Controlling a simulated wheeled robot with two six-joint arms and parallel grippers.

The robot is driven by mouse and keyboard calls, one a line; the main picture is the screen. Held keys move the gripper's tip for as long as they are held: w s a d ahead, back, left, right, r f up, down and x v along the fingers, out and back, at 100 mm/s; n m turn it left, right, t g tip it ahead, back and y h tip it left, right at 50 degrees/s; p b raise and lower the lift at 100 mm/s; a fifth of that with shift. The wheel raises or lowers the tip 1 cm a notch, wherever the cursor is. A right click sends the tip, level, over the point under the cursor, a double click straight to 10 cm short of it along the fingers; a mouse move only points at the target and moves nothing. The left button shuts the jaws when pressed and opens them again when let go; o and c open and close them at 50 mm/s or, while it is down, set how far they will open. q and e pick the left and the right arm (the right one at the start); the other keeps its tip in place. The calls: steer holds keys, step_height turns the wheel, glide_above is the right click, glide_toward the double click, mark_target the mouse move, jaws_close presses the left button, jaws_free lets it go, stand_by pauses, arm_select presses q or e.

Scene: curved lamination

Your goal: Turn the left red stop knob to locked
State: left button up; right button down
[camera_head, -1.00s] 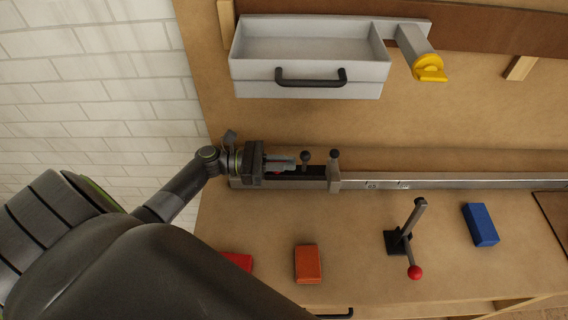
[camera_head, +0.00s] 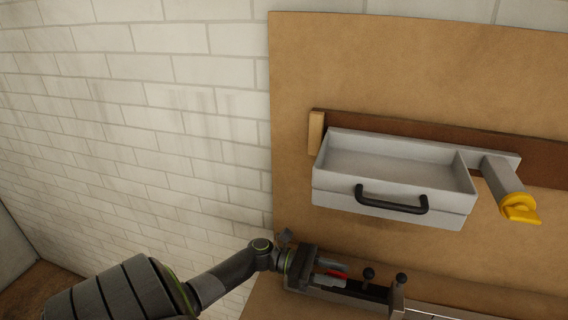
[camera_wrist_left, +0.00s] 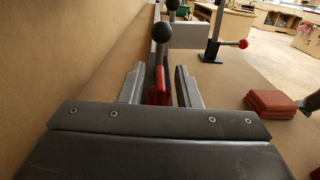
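In the left wrist view the red knob (camera_wrist_left: 160,88) stands upright between the two grey fingers of my left gripper (camera_wrist_left: 160,86). The fingers are apart, one on each side, with a narrow gap visible on both sides. In the head view my left gripper (camera_head: 330,274) reaches in from the left over the rail end; its fingers partly cover the knob. My right gripper is not seen.
Dark ball-topped posts (camera_head: 369,273) rise from the rail just beyond the knob. A grey tray with a black handle (camera_head: 391,205) and a yellow-ended part (camera_head: 519,208) are above. A red-ball lever (camera_wrist_left: 243,44) and red blocks (camera_wrist_left: 272,102) lie to the right.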

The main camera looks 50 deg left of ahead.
arm_select(q)
steer(key=b+v, duration=0.3)
steer(key=v, duration=1.1)
steer(key=shift+f+b, duration=0.2)
steer(key=shift+b, duration=0.2)
steer(key=shift+s+a+r, duration=0.1)
steer(key=shift+s+a, duration=0.15)
steer(key=shift+a, duration=0.25)
